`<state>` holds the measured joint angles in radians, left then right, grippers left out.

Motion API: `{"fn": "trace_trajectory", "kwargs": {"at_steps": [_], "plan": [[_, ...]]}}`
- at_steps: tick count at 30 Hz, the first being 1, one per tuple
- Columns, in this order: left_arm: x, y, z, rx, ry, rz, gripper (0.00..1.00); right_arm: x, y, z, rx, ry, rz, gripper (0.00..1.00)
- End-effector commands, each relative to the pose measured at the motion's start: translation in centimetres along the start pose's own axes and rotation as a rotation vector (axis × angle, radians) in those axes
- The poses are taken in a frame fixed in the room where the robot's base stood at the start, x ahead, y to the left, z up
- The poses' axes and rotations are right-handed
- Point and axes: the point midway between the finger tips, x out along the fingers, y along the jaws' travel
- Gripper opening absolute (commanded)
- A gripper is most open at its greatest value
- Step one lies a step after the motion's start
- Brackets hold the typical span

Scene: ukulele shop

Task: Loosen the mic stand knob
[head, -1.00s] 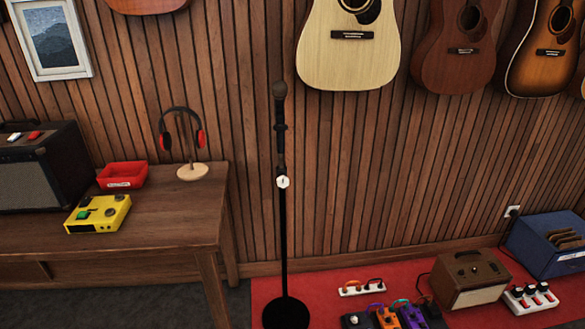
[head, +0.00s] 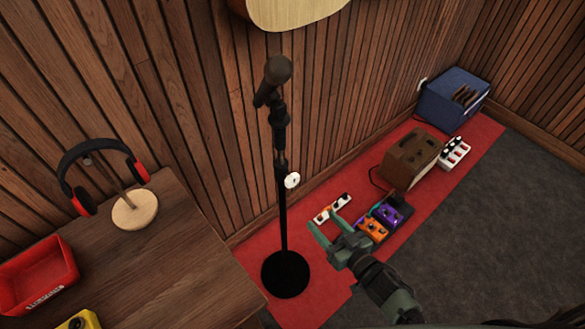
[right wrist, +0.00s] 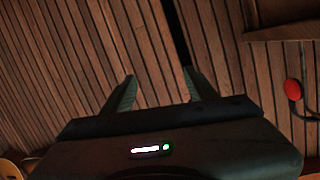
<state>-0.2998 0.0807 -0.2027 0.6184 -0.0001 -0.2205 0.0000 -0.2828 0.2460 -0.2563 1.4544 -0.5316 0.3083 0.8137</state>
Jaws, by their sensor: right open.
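The mic stand (head: 283,222) is a black upright pole on a round black base, with a microphone (head: 277,71) at its top. Its knob (head: 292,180) is white and faces right, partway up the pole. My right gripper (head: 338,224) is open and empty, to the right of the pole and lower in the picture than the knob, apart from both. In the right wrist view its two fingers (right wrist: 158,76) are spread, and a dark strip, likely the pole (right wrist: 176,28), passes beyond the right finger. The knob cannot be made out there. My left gripper is out of view.
A wooden table (head: 170,260) at the left holds headphones on a stand (head: 134,208), a red tray (head: 38,275) and a yellow pedal (head: 80,321). Slatted walls are behind.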

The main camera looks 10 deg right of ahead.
Motion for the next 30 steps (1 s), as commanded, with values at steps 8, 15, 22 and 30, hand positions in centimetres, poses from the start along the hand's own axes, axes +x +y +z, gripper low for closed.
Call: {"fn": "trace_trajectory", "kwargs": {"at_steps": [8, 15, 22, 30], "plan": [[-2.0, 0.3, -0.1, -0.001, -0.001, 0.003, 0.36, 0.1, -5.0, -10.9, 0.005, 0.175, -0.178, 0.58], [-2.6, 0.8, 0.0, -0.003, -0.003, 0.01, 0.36, 3.3, -5.7, -11.8, 0.008, 0.181, -0.182, 0.58], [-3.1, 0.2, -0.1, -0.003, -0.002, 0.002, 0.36, 6.4, -6.2, -12.2, 0.008, 0.179, -0.18, 0.58], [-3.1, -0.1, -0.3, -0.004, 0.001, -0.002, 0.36, 7.4, -6.4, -12.2, 0.007, 0.178, -0.181, 0.58]]}}
